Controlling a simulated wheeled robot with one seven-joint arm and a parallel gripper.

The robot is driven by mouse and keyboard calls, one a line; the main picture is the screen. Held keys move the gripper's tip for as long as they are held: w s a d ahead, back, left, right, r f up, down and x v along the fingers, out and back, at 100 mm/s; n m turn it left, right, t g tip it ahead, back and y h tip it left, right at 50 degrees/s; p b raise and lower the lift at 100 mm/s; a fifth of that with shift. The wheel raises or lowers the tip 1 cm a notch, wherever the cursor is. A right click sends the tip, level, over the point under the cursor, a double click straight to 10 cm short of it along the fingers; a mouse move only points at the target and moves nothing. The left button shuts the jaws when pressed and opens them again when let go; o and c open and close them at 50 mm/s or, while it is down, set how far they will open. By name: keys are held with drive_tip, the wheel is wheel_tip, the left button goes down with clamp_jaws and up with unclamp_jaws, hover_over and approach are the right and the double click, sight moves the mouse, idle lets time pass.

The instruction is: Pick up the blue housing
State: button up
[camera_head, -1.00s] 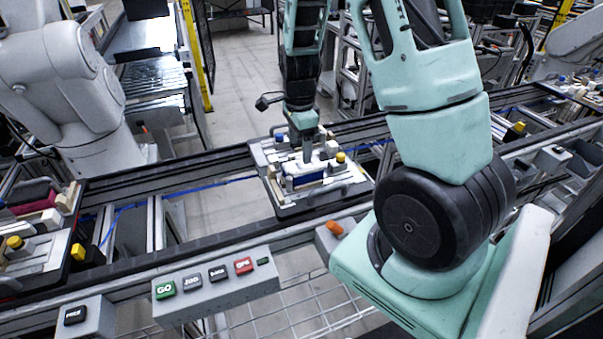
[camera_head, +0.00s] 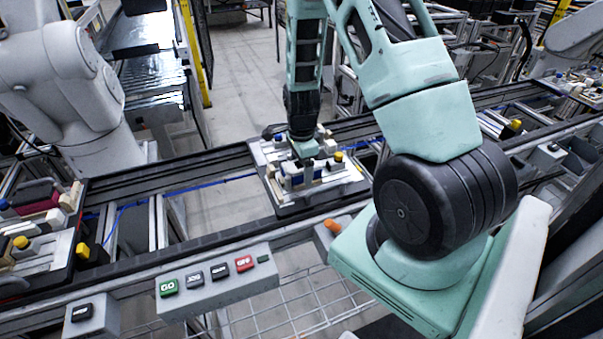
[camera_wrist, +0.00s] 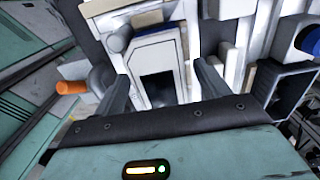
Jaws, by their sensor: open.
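The blue housing (camera_head: 298,180) is a dark blue block among white and cream fixture parts on the pallet (camera_head: 290,209). My gripper (camera_head: 306,163) points down just above it and hides part of it. In the wrist view a dark, bluish-black part (camera_wrist: 158,88) inside a white frame shows between my two spread fingers (camera_wrist: 163,88), which seem to hold nothing. I cannot tell there whether the fingers touch anything.
The pallet sits on a conveyor with dark rails. A yellow knob (camera_head: 338,157) stands near my gripper on it. An orange knob (camera_head: 333,227) is at the conveyor's front edge, beside a button panel (camera_head: 217,284). Another loaded pallet (camera_head: 35,262) lies at the left.

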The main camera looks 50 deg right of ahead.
drive_tip(key=c, duration=1.1)
drive_tip(key=shift+c, duration=0.2)
